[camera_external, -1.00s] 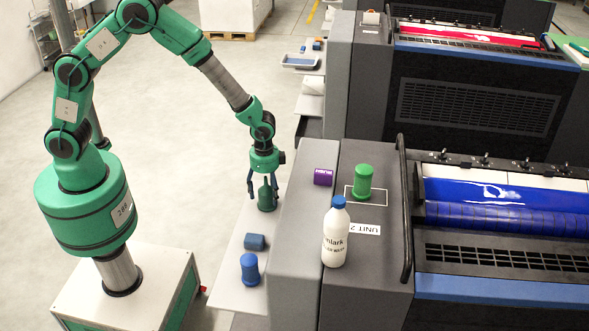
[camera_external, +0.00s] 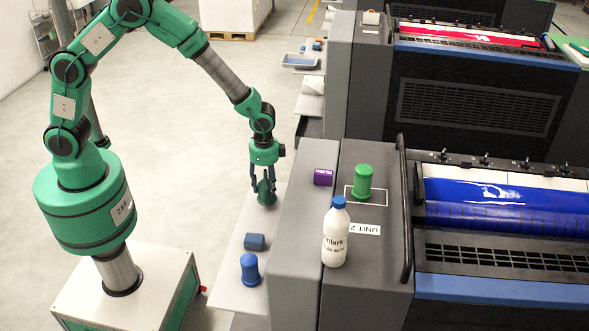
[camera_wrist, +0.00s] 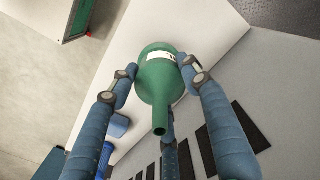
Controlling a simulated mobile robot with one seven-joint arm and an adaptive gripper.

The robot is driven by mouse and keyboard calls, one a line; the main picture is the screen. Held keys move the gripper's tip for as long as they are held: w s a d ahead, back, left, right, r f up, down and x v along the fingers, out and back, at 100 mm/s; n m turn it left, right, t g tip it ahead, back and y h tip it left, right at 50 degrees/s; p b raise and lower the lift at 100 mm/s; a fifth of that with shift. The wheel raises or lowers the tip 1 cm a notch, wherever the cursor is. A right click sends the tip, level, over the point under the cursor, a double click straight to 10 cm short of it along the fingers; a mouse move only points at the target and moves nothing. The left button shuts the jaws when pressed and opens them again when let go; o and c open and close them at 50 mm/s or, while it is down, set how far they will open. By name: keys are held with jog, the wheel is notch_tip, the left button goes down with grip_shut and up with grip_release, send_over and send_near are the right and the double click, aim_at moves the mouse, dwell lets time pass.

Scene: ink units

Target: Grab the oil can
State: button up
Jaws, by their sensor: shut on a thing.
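The oil can is a dark green bottle shape with a narrow spout (camera_external: 266,195), at the edge of the white side shelf left of the grey press housing. In the wrist view the green oil can (camera_wrist: 158,78) shows its rounded body, a pale label and its spout toward the camera. My gripper (camera_external: 263,187) is around the can from above, with blue fingers closed against its sides. The wrist view shows the fingers of my gripper (camera_wrist: 160,75) on both sides of the can. I cannot tell whether its base touches the shelf.
On the white shelf (camera_external: 238,287) a blue cylinder (camera_external: 255,242) lies and a blue container (camera_external: 249,270) stands. On the press housing are a purple can (camera_external: 323,177), a green container (camera_external: 363,182) and a white bottle with a blue cap (camera_external: 336,235).

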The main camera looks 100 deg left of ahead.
jog(key=s+d+r+p, duration=0.2)
jog(key=s+d, duration=0.1)
jog(key=s, duration=1.2)
jog(key=shift+s+d, duration=0.15)
jog(key=shift+s, duration=0.2)
